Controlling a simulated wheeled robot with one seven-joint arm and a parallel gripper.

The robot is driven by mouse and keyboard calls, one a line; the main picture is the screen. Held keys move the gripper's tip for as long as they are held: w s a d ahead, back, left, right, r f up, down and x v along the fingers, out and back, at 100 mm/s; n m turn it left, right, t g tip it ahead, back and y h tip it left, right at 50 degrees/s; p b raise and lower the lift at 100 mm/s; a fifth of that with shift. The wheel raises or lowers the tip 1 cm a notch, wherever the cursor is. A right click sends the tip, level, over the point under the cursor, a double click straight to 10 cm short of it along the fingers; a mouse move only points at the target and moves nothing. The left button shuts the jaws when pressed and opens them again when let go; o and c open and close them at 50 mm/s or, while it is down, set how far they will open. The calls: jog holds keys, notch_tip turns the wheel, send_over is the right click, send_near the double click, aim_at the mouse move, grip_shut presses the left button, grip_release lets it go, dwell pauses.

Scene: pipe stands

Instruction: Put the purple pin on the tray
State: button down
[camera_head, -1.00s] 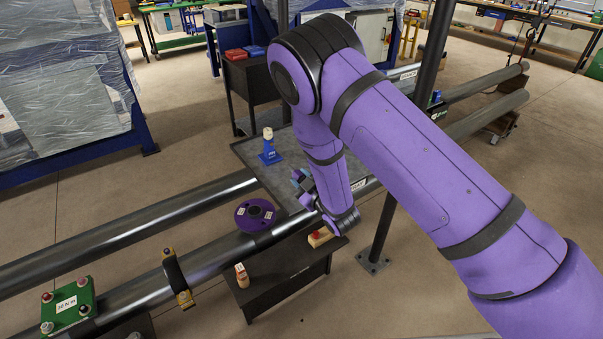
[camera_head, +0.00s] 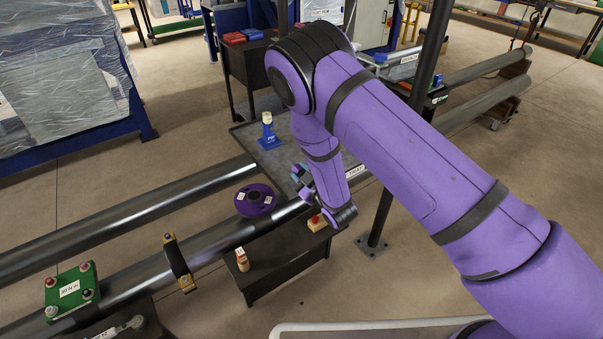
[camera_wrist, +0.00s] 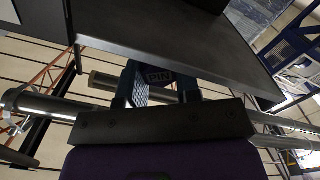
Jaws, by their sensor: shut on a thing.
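In the head view my gripper (camera_head: 301,181) is small and partly hidden by my arm, beside the pipe. The tray appears to be the dark grey flat surface (camera_head: 246,136) with a raised edge. In the wrist view its dark slab (camera_wrist: 170,40) lies just beyond the held piece. I cannot tell whether they touch.
A blue stand with a pale top (camera_head: 268,133) stands on the grey surface. A purple disc (camera_head: 255,201) sits by the long pipes (camera_head: 130,217). A low black table (camera_head: 275,272) holds a wooden block (camera_head: 242,260) and a red-button box (camera_head: 316,222). A dark post (camera_head: 381,215) stands right.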

jog(key=shift+f, duration=0.55)
jog(key=c, duration=1.4)
grip_release()
jog(key=shift+o, duration=0.4)
jog(key=shift+o, duration=0.8)
jog(key=o, duration=0.5)
jog(key=shift+s+f, duration=0.1)
jog(key=shift+s, duration=0.05)
